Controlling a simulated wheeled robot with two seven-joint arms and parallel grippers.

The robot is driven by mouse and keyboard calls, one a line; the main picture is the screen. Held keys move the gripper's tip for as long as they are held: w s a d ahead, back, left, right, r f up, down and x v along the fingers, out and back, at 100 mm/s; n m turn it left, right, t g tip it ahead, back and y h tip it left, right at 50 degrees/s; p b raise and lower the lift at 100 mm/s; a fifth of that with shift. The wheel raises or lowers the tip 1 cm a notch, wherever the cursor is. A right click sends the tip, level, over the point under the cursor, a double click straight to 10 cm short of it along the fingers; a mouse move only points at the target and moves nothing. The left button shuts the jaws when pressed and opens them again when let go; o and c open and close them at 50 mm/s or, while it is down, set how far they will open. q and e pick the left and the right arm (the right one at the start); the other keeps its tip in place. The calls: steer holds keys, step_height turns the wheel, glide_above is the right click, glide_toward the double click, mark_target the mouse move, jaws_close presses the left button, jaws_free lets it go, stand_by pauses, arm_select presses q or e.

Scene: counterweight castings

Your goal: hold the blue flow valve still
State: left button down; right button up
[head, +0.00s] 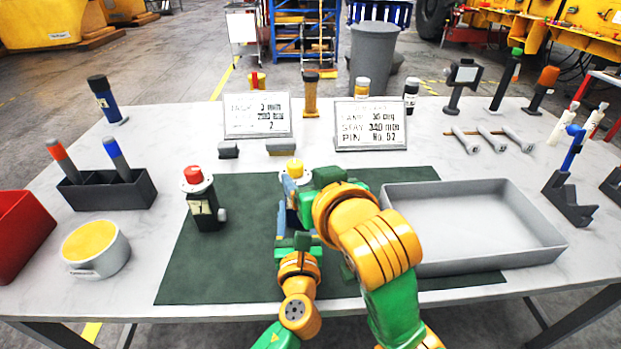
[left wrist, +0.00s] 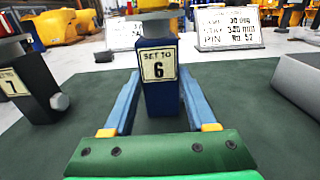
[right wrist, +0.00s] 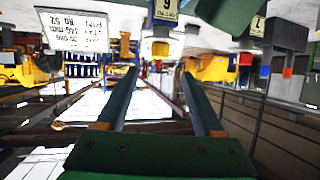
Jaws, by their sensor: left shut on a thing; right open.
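The blue flow valve (head: 294,168) stands upright on the dark green mat, with a yellow cap, pale flange and a "SET TO 6" tag; my grippers partly hide it in the head view. In the left wrist view its blue body (left wrist: 158,98) is between the fingers of my left gripper (left wrist: 160,80), which is shut on it from the near side. My right gripper (right wrist: 158,72) is open, beside the valve's upper part. In the upside-down right wrist view the yellow cap (right wrist: 160,48) shows just beyond its fingertips, with nothing held.
A black valve (head: 205,210) with a red cap and a 7 tag stands left on the mat (head: 230,270). A grey tray (head: 520,255) is at right. Two signs (head: 257,114) (head: 370,124) stand behind. A black marker holder (head: 110,193) and yellow-topped cup (head: 95,250) are at left.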

steer(key=shift+s+d+r, duration=0.1)
steer(key=shift+s+r, duration=0.1)
steer(key=shift+s, duration=0.3)
arm_select(q)
steer(key=shift+w, duration=0.1)
steer(key=shift+c, duration=0.6)
jaws_free()
arm_select(e)
steer(key=shift+s, duration=0.1)
